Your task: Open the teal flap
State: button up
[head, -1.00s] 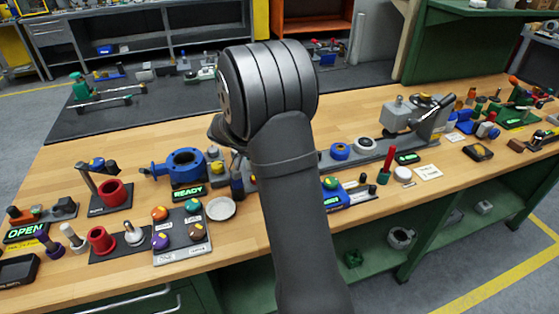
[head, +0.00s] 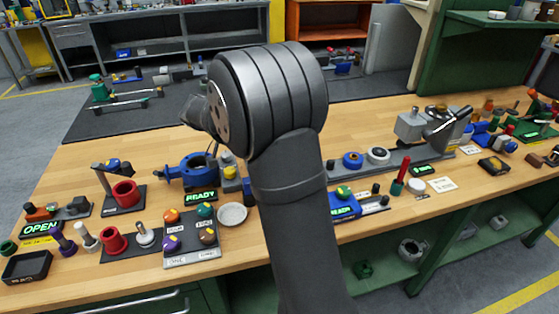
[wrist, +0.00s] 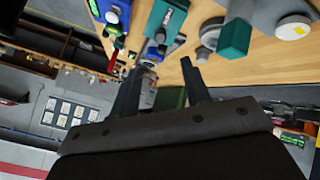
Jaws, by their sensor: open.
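In the wrist view my gripper (wrist: 160,65) is open, with two dark fingers apart and nothing between them. A flat teal plate (wrist: 166,18) lies beyond the fingertips near the top, and a teal block (wrist: 236,38) sits to its right on the wooden bench. I cannot tell for sure which of these is the flap, or whether it is open. Neither clearly shows in the head view, where my own arm covers the middle of the bench and my gripper is hidden behind it.
The wooden bench (head: 130,265) is crowded. A blue valve body (head: 190,170) with a READY sign, a panel with several knobs (head: 192,250) and a white dish (head: 232,214) stand left of my arm. A grey vise-like fixture (head: 432,128) stands at right. Bare wood shows along the front edge.

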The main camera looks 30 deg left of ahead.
jog(key=v, duration=0.5)
jog(key=shift+s+a+r, duration=0.1)
jog(key=shift+r, duration=0.1)
